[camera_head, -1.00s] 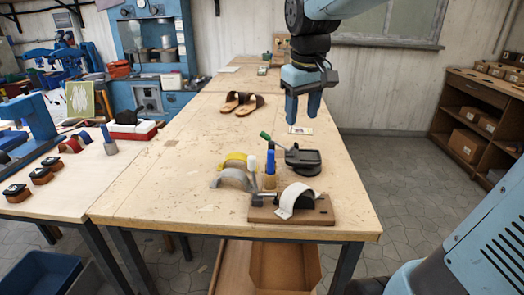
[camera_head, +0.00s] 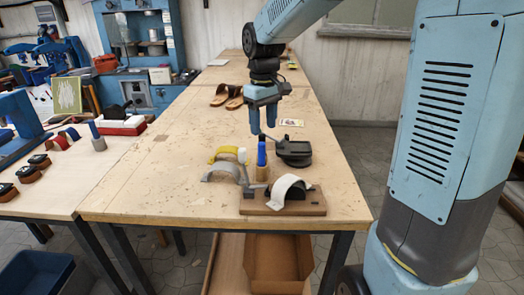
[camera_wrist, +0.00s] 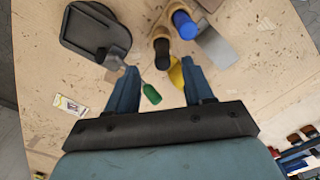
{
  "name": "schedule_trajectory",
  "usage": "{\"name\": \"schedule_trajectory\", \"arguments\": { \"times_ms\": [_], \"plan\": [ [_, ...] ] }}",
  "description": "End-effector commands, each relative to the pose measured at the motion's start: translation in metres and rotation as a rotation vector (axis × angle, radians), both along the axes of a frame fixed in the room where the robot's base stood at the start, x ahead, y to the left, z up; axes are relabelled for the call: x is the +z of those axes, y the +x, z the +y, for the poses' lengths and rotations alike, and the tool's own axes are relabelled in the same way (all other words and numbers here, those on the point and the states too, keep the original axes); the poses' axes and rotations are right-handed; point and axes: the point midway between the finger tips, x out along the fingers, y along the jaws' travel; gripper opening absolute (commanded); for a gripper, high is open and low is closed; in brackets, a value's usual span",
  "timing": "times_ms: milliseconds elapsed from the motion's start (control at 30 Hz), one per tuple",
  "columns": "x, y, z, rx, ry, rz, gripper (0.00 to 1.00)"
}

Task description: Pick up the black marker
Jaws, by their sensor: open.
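My gripper (camera_head: 263,122) is open and empty, pointing down above the table just behind the blue marker (camera_head: 262,155). In the wrist view, my gripper (camera_wrist: 159,70) has its two blue fingers apart, with a green tool handle (camera_wrist: 151,95) below between them.
A black stand (camera_head: 293,153) is right of the markers. Yellow (camera_head: 226,153) and grey (camera_head: 219,171) curved pieces are to the left. A wooden board with a white strap (camera_head: 288,190) is in front. Sandals (camera_head: 226,96) lie farther back. The table's left part is clear.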

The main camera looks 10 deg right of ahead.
Motion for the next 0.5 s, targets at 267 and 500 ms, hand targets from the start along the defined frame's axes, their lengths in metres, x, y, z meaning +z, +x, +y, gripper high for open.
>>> {"name": "schedule_trajectory", "arguments": {
  "times_ms": [267,500],
  "plan": [
    [-0.021,0.000,0.000,0.000,0.000,0.000,0.52],
    [-0.049,0.000,0.003,0.000,0.000,0.002,0.52]
  ]
}}
